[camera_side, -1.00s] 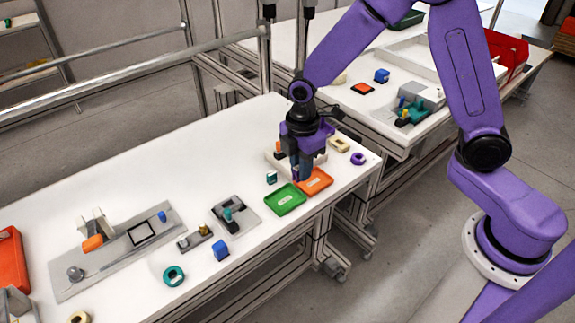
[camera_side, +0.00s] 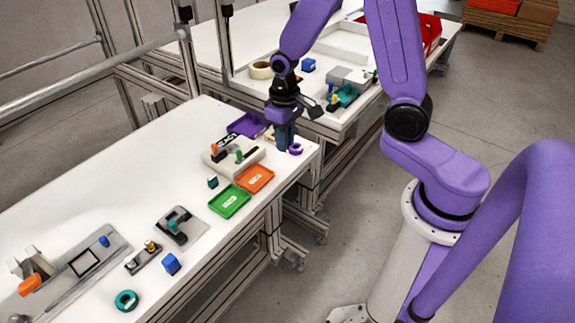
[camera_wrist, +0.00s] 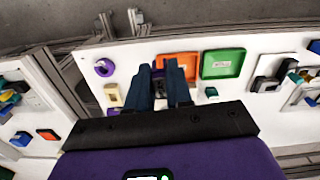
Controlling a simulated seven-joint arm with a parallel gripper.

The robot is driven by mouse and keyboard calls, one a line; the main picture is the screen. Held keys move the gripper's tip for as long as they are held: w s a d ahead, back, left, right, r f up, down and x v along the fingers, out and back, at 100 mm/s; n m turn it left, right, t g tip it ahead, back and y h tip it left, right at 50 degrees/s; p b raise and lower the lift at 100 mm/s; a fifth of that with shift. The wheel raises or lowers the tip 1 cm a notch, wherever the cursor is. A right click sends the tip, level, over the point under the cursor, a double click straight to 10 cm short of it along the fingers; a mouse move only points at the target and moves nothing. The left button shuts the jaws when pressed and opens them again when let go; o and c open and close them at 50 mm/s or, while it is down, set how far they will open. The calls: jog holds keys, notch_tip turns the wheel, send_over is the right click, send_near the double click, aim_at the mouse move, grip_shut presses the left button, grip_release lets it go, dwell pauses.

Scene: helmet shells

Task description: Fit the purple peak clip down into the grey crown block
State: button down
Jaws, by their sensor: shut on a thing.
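My gripper (camera_side: 284,141) points down near the table's right end, just left of a purple ring (camera_side: 295,149). In the wrist view the two blue-grey fingers (camera_wrist: 159,67) are close together, with a small dark piece between them. It appears to be the purple peak clip, but it is mostly hidden and its colour is unclear. A pale grey block (camera_side: 218,162) with a black marking, a green peg and an orange piece stands left of my gripper, apart from it. I take it as the crown block, though I cannot be sure.
An orange tray (camera_side: 255,179), a green tray (camera_side: 229,201) and a small teal block (camera_side: 212,182) lie in front of the pale block. A purple tray (camera_side: 246,125) is behind it. A grey fixture (camera_side: 181,227) and blue block (camera_side: 171,264) are farther left.

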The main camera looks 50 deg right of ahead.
jog(key=shift+s+d+m, duration=0.15)
jog(key=shift+d+m, duration=0.25)
jog(key=shift+m, duration=0.1)
jog(key=shift+a, duration=0.1)
